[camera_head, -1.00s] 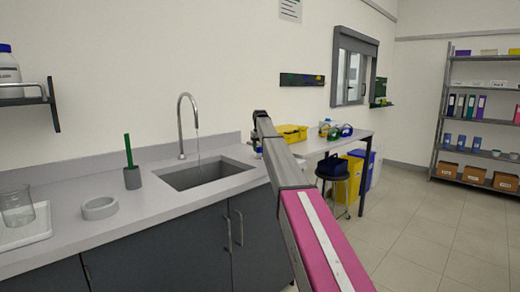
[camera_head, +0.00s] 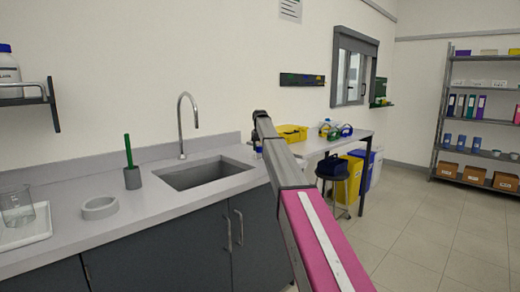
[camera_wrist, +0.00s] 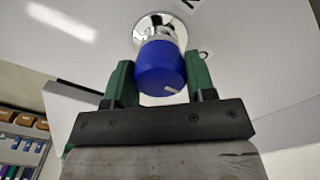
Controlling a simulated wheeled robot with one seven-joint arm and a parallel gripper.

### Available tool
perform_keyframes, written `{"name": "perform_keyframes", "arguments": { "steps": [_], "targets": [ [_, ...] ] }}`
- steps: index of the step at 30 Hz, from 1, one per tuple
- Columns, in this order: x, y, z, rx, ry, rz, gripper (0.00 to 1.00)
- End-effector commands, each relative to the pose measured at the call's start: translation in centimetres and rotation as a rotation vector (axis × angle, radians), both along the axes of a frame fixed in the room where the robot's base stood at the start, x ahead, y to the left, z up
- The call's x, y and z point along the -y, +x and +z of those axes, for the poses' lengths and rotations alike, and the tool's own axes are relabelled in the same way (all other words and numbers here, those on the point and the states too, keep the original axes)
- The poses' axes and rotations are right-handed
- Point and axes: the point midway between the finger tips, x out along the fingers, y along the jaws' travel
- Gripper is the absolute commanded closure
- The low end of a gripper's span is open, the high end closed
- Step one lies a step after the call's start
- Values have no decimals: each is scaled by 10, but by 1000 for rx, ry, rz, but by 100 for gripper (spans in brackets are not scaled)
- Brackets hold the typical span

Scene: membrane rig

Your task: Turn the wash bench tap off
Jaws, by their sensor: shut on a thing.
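The wash bench tap (camera_head: 181,122) is a tall, curved metal spout over the sink (camera_head: 205,173), and no water stream shows from it now. In the wrist view, a blue knob (camera_wrist: 161,66) with a pale mark sits on a round chrome base (camera_wrist: 158,27). My gripper (camera_wrist: 162,80) has its green fingers on both sides of the blue knob and is shut on it. In the head view my arm reaches toward the bench right of the sink, and the arm hides the gripper and most of the knob.
A green-handled brush in a grey holder (camera_head: 132,177), a grey ring-shaped dish (camera_head: 99,208) and a glass beaker (camera_head: 18,207) stand left of the sink. A yellow tray (camera_head: 291,132) lies on the side table beyond my arm. A stool (camera_head: 332,172) stands below that table.

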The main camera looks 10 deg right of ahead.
Motion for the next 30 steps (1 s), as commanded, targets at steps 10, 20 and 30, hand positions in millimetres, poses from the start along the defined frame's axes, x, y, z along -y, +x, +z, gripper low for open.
{"name": "perform_keyframes", "arguments": {
  "steps": [10,20,30],
  "targets": [
    [0,0,0,0,0,-1,24],
    [0,0,6,1,0,0,24],
    [0,1,57,2,0,0,24]
  ]
}}
